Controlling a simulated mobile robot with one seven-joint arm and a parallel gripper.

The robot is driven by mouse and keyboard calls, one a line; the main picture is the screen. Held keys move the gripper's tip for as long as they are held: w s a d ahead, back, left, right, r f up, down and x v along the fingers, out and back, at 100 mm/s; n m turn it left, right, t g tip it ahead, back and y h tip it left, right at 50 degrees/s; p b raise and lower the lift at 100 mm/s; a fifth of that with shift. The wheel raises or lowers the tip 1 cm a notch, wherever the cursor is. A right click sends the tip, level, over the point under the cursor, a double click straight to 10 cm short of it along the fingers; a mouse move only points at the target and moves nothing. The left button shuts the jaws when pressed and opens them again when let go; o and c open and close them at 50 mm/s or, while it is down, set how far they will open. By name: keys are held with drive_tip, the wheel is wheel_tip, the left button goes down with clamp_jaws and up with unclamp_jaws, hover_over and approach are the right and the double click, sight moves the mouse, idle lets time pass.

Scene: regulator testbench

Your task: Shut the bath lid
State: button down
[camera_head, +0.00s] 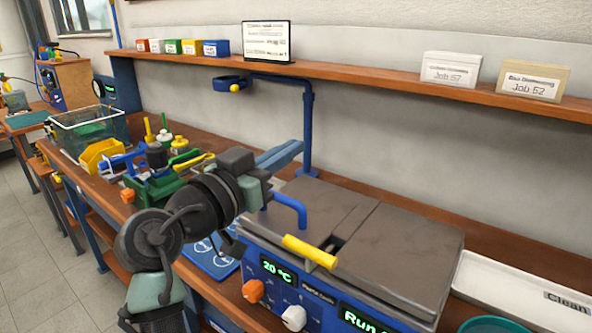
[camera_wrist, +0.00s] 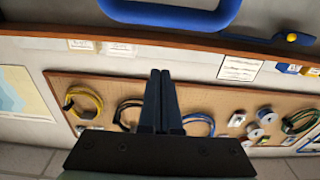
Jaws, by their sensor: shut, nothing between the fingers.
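The bath (camera_head: 325,300) is a blue box with green displays, one reading 20 °C, on the bench at the lower right. Its grey lid (camera_head: 318,208) looks flat on top, with a yellow handle bar (camera_head: 309,251) at the front edge. A small dark gap shows beside the bar; I cannot tell whether the lid is fully seated. My gripper (camera_head: 293,149) is above and behind the lid's left side, apart from the handle, its blue fingers pointing right. In the wrist view my gripper (camera_wrist: 160,75) has its fingers together, with nothing between them.
A blue post (camera_head: 309,130) with a ring stands behind the bath. A blue bent pipe (camera_head: 290,205) rises at its left. Yellow and green fixtures (camera_head: 165,165) crowd the bench to the left. A white tray (camera_head: 520,290) lies right. A shelf (camera_head: 350,75) with boxes runs along the wall.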

sight(277, 200)
drive_tip(key=f+b, duration=0.1)
drive_tip(key=b, duration=0.2)
drive_tip(key=s+a+f+t+h+b, duration=0.1)
drive_tip(key=f+b, duration=0.1)
drive_tip(key=b, duration=0.2)
drive_tip(key=s+f+t+b, duration=0.1)
drive_tip(key=b, duration=0.2)
drive_tip(key=shift+s+a+f+h+b, duration=0.15)
drive_tip(key=shift+a+f+h+b, duration=0.1)
drive_tip(key=shift+f+h+b, duration=0.15)
drive_tip(key=f+t+b, duration=0.1)
drive_tip(key=b, duration=0.2)
drive_tip(key=s+a+f+t+h+b, duration=0.1)
drive_tip(key=b, duration=0.3)
drive_tip(key=shift+d+r, duration=0.1)
drive_tip(key=shift+r, duration=0.05)
